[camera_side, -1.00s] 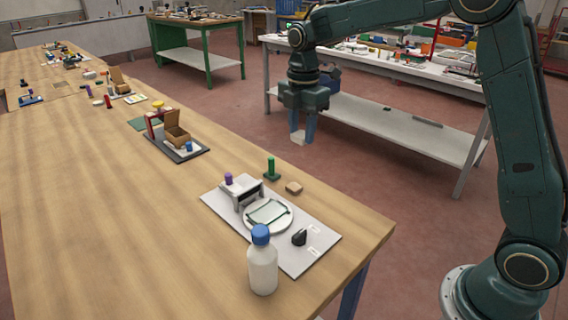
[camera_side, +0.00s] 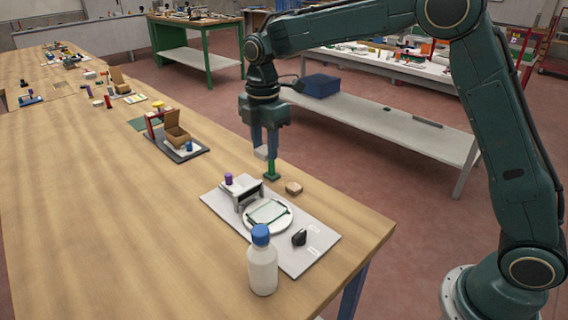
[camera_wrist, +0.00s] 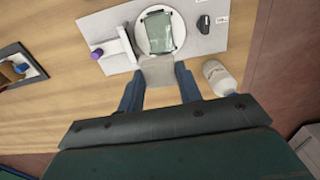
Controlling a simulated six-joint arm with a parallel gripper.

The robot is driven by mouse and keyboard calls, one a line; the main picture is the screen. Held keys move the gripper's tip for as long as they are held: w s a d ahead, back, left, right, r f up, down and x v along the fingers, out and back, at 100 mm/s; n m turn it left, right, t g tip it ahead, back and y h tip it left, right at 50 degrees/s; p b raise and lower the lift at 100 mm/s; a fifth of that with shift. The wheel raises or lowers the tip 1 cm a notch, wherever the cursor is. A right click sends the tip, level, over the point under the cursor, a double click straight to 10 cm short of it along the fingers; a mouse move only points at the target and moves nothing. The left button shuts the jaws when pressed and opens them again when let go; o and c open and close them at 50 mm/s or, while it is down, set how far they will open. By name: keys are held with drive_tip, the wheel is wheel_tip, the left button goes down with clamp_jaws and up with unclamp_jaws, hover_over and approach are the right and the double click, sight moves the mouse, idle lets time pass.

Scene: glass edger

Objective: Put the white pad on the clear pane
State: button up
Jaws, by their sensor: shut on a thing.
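My gripper (camera_side: 265,148) is shut on the white pad (camera_side: 261,153) and holds it above the table, behind the edging station. The wrist view shows the pad (camera_wrist: 158,72) between my two blue fingers. The clear pane (camera_side: 267,213) is greenish with dark edges and lies on a round white plate (camera_side: 287,222) on the grey board (camera_side: 295,262). The pane also shows in the wrist view (camera_wrist: 159,33), beyond the pad. The pad is apart from the pane.
A green post (camera_side: 271,172) stands close by my fingers, with a beige block (camera_side: 293,188) to its right. The station's white bracket and purple knob (camera_side: 228,179) stand beside the plate. A black object (camera_side: 299,237) lies right of it, and a blue-capped bottle (camera_side: 263,267) stands in front.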

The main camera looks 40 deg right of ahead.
hover_over(268, 212)
wheel_tip(268, 212, down, 12)
drive_tip(key=shift+f, duration=0.2)
drive_tip(key=shift+f, duration=0.1)
drive_tip(key=shift+f, duration=2)
drive_tip(key=shift+f, duration=0.1)
drive_tip(key=o, duration=1)
drive_tip(key=shift+c, duration=0.2)
wheel_tip(268, 212, up, 12)
